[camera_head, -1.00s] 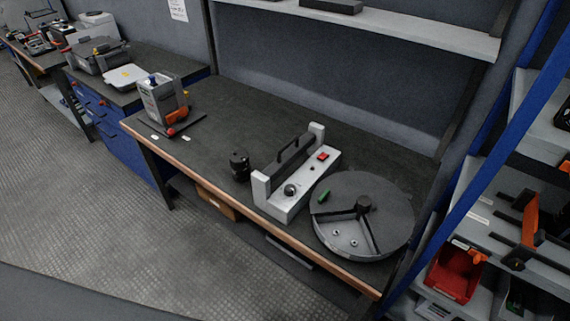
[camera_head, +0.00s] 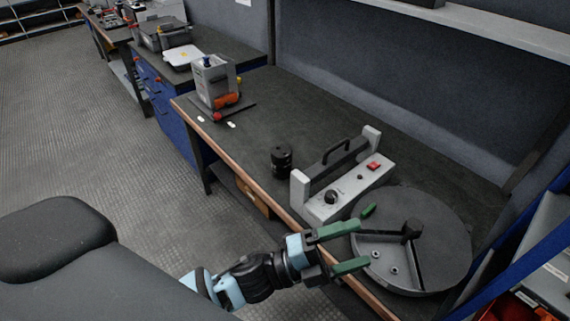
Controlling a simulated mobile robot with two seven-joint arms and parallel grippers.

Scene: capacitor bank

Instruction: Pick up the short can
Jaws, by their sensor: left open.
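A short, black, can-shaped cylinder (camera_head: 281,160) stands upright on the dark workbench (camera_head: 290,112), left of the grey device with a black handle. It is the only clear can shape on this bench. My left gripper (camera_head: 356,246) has green fingers, spread apart with nothing between them. It is at the bench's front edge, to the right of and nearer than the black can, with its fingertips over or beside the left rim of the round grey tray (camera_head: 448,232). I cannot tell whether they touch it. My right gripper is not in view.
The grey device (camera_head: 347,186) with a red switch stands between the can and the round tray. A grey box unit (camera_head: 215,82) with an orange part stands at the bench's left end. The bench behind the can is clear. A shelf (camera_head: 480,30) runs above.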

